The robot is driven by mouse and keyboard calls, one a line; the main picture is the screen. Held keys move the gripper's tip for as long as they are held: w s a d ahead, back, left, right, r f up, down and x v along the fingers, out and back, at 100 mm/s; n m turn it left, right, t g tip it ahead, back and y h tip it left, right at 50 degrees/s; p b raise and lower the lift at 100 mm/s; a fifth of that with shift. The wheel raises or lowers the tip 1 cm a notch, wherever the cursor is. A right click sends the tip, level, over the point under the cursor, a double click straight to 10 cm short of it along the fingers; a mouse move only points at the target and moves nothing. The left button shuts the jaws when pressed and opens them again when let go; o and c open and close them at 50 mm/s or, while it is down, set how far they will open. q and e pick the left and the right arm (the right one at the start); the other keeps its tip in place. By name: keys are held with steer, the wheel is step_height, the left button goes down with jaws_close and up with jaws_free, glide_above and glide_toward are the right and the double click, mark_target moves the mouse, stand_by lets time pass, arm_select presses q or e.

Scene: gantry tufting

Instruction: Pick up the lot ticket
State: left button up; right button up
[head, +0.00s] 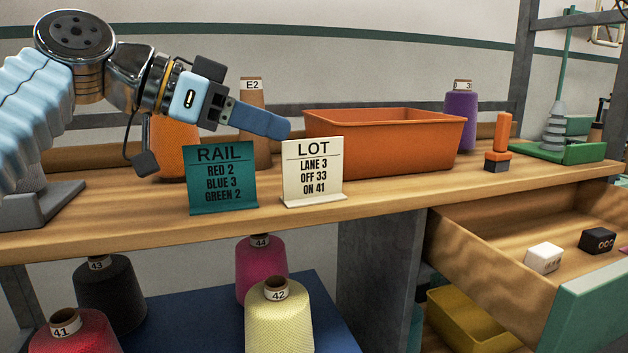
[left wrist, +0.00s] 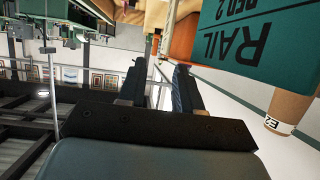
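The lot ticket (head: 313,172) is a cream card printed LOT, LANE 3, OFF 33, ON 41. It stands tilted back near the front edge of the wooden shelf, just right of a green RAIL card (head: 222,180). My left gripper (head: 287,128) is above and a little left of the ticket's top edge, apart from it. In the left wrist view its two dark fingers (left wrist: 160,68) stand apart with nothing between them. The RAIL card shows upside down there (left wrist: 245,40); I cannot make out the lot ticket in that view. My right gripper is not in view.
An orange bin (head: 390,137) stands behind the ticket. An orange cone (head: 173,145), a brown E2 cone (head: 252,110) and a purple cone (head: 461,118) stand at the back. An open drawer (head: 500,238) juts out at right. Bare shelf (head: 400,185) lies right of the ticket.

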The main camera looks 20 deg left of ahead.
mark_target(313, 170)
arm_select(q)
steer(key=x, duration=0.5)
steer(key=shift+w+a+f, duration=0.1)
steer(key=shift+w+f, duration=0.15)
steer(key=shift+f, duration=0.05)
jaws_close()
